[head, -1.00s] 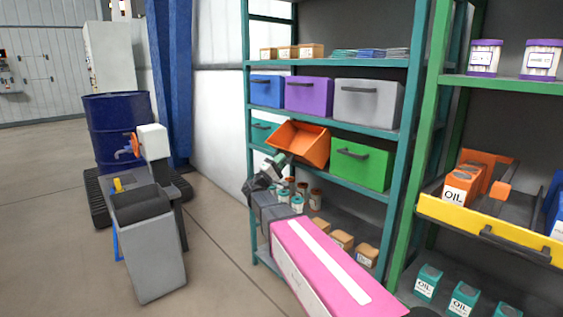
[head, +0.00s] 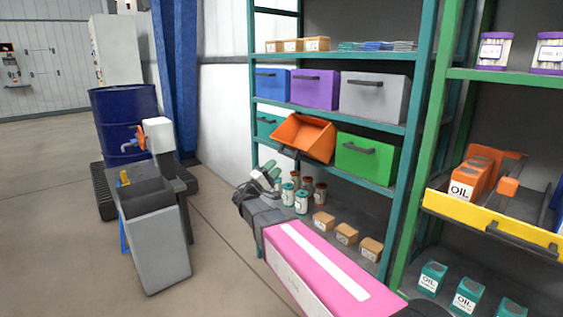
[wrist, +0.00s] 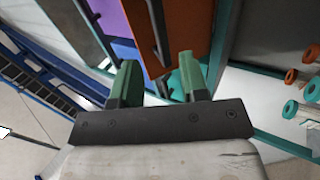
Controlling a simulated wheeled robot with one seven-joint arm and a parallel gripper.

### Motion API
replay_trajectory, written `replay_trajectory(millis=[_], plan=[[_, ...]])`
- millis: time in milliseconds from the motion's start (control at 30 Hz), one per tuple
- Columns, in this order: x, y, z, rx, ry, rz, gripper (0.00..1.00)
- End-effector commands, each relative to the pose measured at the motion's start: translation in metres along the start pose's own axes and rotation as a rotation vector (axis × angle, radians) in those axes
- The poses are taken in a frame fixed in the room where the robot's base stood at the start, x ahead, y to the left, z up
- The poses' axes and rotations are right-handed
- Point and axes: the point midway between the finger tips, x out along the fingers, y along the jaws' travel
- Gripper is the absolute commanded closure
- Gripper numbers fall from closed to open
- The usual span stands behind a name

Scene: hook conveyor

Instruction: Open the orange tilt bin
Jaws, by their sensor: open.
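The orange tilt bin (head: 304,137) sits on the teal shelf's middle row, between a teal bin and a green bin. It is tipped forward, with its open top and inside showing. My gripper (head: 268,174) is just below and left of it, open and empty, apart from the bin in the head view. In the wrist view, my gripper's two green fingertips (wrist: 156,80) stand apart with nothing between them. The orange bin (wrist: 178,35) and its dark handle show beyond the fingers.
The green bin (head: 378,160) is closed on the right, and the teal bin (head: 266,125) is on the left. Blue, purple (head: 314,90) and grey bins are above. Several small bottles (head: 301,201) and orange boxes (head: 346,233) stand below, close to my gripper.

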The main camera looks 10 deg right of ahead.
Motion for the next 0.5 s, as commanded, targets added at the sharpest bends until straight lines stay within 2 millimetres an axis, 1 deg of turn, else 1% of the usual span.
replay_trajectory(millis=[33,100,200,500], plan=[[-0.007,0.0,0.0,0.0,0.001,0.0,0.6],[-0.015,0.0,0.0,0.0,0.001,-0.001,0.6],[-0.022,0.0,0.0,0.001,0.0,0.0,0.6],[-0.025,0.0,0.0,0.0,-0.001,0.0,0.6]])
